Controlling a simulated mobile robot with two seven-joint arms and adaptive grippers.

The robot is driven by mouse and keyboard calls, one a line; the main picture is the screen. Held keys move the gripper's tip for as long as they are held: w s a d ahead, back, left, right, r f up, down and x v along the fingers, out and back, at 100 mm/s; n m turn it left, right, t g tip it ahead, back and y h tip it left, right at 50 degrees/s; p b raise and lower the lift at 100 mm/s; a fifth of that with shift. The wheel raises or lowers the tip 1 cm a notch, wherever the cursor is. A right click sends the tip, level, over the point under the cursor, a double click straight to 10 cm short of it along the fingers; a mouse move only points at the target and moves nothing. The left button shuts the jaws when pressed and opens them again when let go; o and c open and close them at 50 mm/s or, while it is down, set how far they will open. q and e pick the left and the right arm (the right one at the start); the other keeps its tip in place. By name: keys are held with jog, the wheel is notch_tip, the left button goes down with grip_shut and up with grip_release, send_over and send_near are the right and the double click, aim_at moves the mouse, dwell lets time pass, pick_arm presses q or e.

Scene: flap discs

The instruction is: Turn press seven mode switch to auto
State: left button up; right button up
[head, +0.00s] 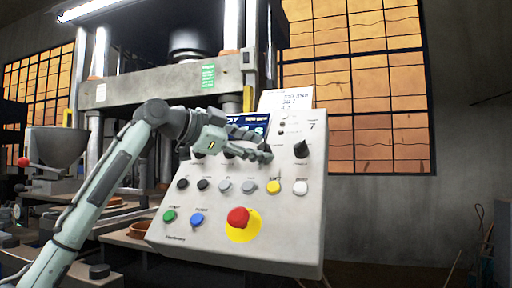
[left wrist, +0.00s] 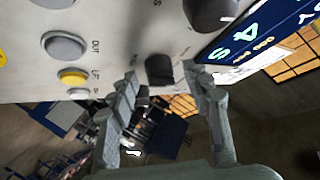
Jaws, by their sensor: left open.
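The grey press control panel (head: 205,235) fills the middle of the head view and is marked 7 at its upper right. My left gripper (head: 268,152) reaches across its upper face from the left. In the left wrist view my open fingers (left wrist: 160,72) stand on either side of a small black knob (left wrist: 159,69). I cannot tell whether they touch it. The small labels beside this knob are not legible enough to name its setting. A black selector knob (head: 302,148) stands to the right of the fingertips in the head view. My right gripper is not seen.
A blue display (head: 249,120) sits above the gripper. Below are a yellow button (head: 273,187), a white button (head: 301,188), other push buttons and a red emergency stop (head: 238,217) on a yellow base. The press frame (head: 150,88) stands behind the panel.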

pick_arm(q)
jog(key=v, duration=1.2)
jog(key=shift+a, duration=0.1)
